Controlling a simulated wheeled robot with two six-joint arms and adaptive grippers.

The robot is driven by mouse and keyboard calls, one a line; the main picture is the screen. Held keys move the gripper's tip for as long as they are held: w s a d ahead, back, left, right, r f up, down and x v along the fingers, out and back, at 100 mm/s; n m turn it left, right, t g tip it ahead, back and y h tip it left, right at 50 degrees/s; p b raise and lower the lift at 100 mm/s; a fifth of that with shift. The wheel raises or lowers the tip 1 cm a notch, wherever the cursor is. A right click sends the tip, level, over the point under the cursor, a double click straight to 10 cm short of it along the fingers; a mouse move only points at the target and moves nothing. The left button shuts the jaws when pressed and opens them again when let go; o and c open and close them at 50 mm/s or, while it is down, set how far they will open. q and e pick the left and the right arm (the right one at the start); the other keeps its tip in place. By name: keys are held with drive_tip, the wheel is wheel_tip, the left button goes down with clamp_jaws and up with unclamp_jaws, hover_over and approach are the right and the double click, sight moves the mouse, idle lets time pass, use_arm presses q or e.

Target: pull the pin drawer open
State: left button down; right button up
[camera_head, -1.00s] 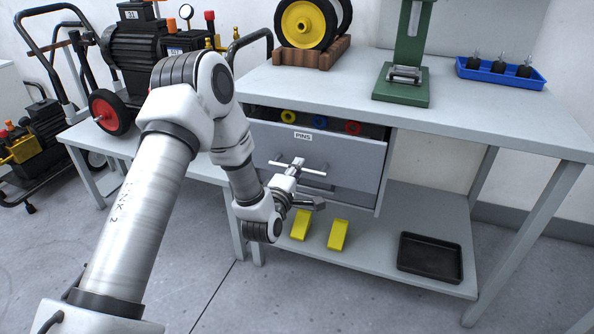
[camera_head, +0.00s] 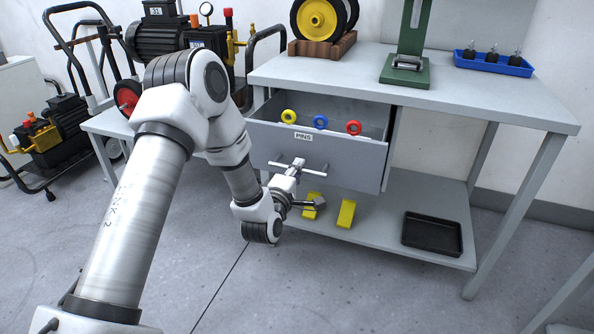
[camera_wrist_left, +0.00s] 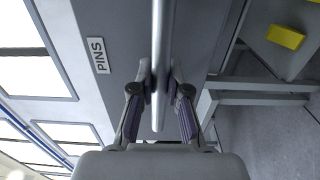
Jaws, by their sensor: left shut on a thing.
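The pin drawer (camera_head: 345,160) is a grey drawer with a "PINS" label under the grey table. It is pulled partly out, and its inside shows with a yellow, a blue and a red ring-topped pin. Its bar handle (camera_head: 315,172) runs across the front below the label. My left gripper (camera_head: 299,165) is shut on the handle near its left part. In the left wrist view the fingers (camera_wrist_left: 159,88) close on either side of the handle (camera_wrist_left: 160,40), with the drawer front (camera_wrist_left: 110,20) behind. My right gripper is not in view.
The table (camera_head: 470,95) bears a yellow-wheeled item (camera_head: 318,18), a green stand (camera_head: 405,70) and a blue tray (camera_head: 515,68). The lower shelf (camera_head: 385,230) holds yellow blocks (camera_head: 346,213) and a black tray (camera_head: 432,235). Pump carts stand left; floor in front is clear.

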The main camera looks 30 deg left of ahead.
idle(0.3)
use_arm(q)
drive_tip(key=c, duration=1.1)
unclamp_jaws()
drive_tip(key=shift+c, duration=0.2)
drive_tip(key=v, duration=1.2)
